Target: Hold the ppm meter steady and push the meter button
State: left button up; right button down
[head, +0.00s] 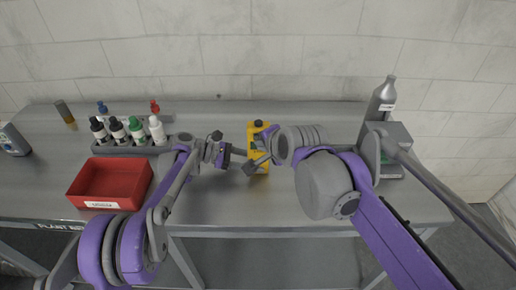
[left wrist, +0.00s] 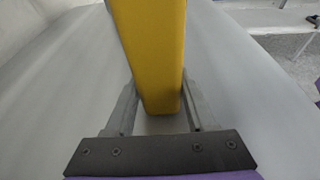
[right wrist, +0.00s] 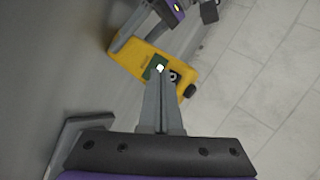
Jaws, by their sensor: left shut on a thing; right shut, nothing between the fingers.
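The yellow ppm meter (head: 261,133) stands on the grey table near its middle. In the left wrist view the meter (left wrist: 153,50) is between the two fingers of my left gripper (left wrist: 160,112), which is shut on its sides. In the right wrist view the meter's face (right wrist: 138,62) shows a green-framed screen and a dark round knob or button (right wrist: 173,76). My right gripper (right wrist: 160,75) is shut and empty, its fingertips over the face by the screen and that round part. I cannot tell whether they touch it. In the head view my right gripper (head: 250,167) partly covers the meter.
A red bin (head: 108,183) stands at the left front, with a rack of several dropper bottles (head: 118,130) behind it. The table (head: 225,205) is clear in front of the meter.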

jog(key=shift+w, duration=0.1)
jog(key=shift+w, duration=0.4)
dwell(0.6)
jog(key=shift+s, duration=0.5)
jog(key=shift+s, duration=0.1)
jog(key=s, duration=0.5)
jog(key=shift+s, duration=0.4)
